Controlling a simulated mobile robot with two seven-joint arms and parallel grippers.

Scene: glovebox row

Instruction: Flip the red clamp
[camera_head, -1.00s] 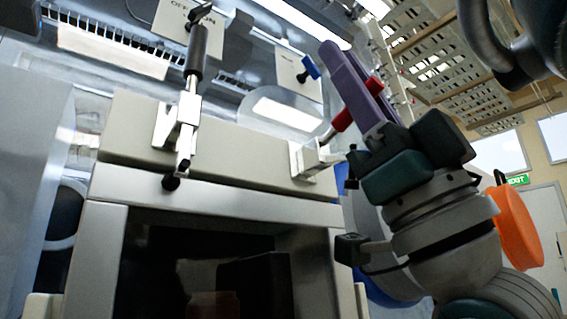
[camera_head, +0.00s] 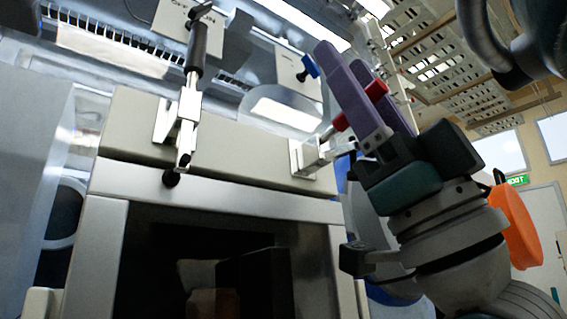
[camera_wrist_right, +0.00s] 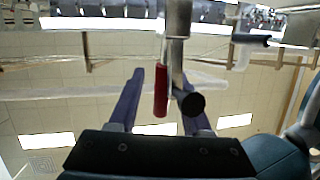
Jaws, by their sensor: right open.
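The red clamp (camera_head: 376,90) is a lever with a red handle on a metal bracket at the right end of the beige panel's top. Its handle points up and right in the head view, partly hidden behind a purple finger. My right gripper (camera_head: 342,56) is open, with its two long purple fingers around the handle. In the right wrist view the red handle (camera_wrist_right: 161,90) hangs between the fingers of the gripper (camera_wrist_right: 157,75), with a gap on each side. A dark round end of the clamp (camera_wrist_right: 190,104) shows beside it. My left gripper is not in view.
A black-handled clamp (camera_head: 196,52) stands on the panel's left part. A small blue handle (camera_head: 311,66) is behind the red clamp. The beige frame (camera_head: 230,150) surrounds a dark opening (camera_head: 190,260). An orange round thing (camera_head: 515,225) is right of my right wrist.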

